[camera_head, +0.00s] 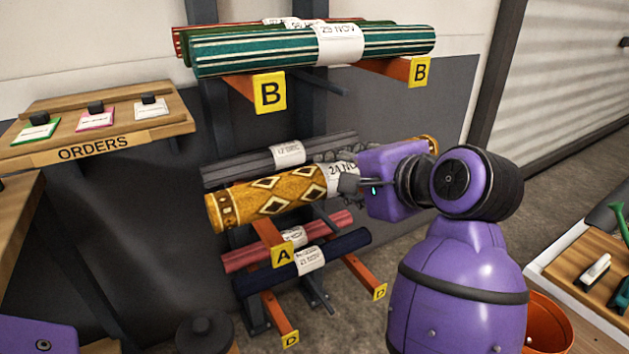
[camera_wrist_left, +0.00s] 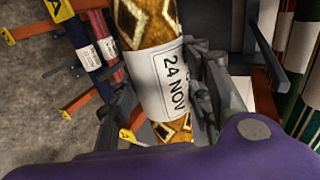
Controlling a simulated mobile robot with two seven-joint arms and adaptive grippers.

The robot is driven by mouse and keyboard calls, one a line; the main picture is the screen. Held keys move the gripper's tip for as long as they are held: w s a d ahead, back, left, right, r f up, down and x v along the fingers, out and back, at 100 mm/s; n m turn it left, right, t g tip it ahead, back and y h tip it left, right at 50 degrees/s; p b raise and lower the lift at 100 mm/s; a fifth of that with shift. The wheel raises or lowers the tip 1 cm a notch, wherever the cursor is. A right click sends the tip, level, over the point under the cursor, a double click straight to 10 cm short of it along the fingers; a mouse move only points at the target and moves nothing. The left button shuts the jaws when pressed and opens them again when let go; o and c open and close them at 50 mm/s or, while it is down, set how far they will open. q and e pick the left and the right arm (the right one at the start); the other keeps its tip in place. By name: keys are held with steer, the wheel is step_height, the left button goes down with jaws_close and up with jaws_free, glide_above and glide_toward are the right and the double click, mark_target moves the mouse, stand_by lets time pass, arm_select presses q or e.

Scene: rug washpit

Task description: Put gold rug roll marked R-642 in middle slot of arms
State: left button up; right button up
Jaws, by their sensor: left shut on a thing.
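The gold rug roll (camera_head: 265,196) has brown and cream diamonds and a white label reading 24 NOV; no R-642 is legible. It lies level at the A arms (camera_head: 268,231), in front of a grey roll (camera_head: 250,165). I cannot tell whether it rests on the arms. My left gripper (camera_head: 347,184) is shut on the roll near its label. In the left wrist view, the gripper's fingers (camera_wrist_left: 165,95) are on both sides of the labelled gold roll (camera_wrist_left: 140,22). The wrist hides much of the roll's right part. My right gripper is not in view.
Red (camera_head: 250,257) and navy (camera_head: 335,249) rolls lie below, by the D arms (camera_head: 362,276). An ORDERS board (camera_head: 150,125) stands at left, and a tray with brushes (camera_head: 565,268) at right.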

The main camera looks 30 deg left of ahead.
arm_select(q)
steer(key=w+f+b, duration=0.2)
steer(key=w, duration=0.1)
steer(key=shift+a+f, duration=0.15)
steer(key=shift+f, duration=0.15)
steer(key=shift+w+a+f+b, duration=0.1)
steer(key=shift+w+f+b, duration=0.15)
steer(key=shift+w, duration=0.2)
steer(key=shift+w+a+r, duration=0.2)
steer(key=shift+w+a, duration=0.2)
steer(key=shift+a, duration=0.35)
steer(key=w+a+p, duration=0.1)
steer(key=w+a, duration=0.6)
steer(key=a, duration=0.5)
steer(key=f+b, duration=0.1)
steer(key=f, duration=0.1)
steer(key=f+b, duration=0.1)
steer(key=f, duration=0.2)
steer(key=shift+w+a+f+b, duration=0.15)
steer(key=shift+w+f+b, duration=0.05)
steer(key=shift+b, duration=0.1)
steer(key=shift+f+b, duration=0.45)
steer(key=shift+f, duration=0.25)
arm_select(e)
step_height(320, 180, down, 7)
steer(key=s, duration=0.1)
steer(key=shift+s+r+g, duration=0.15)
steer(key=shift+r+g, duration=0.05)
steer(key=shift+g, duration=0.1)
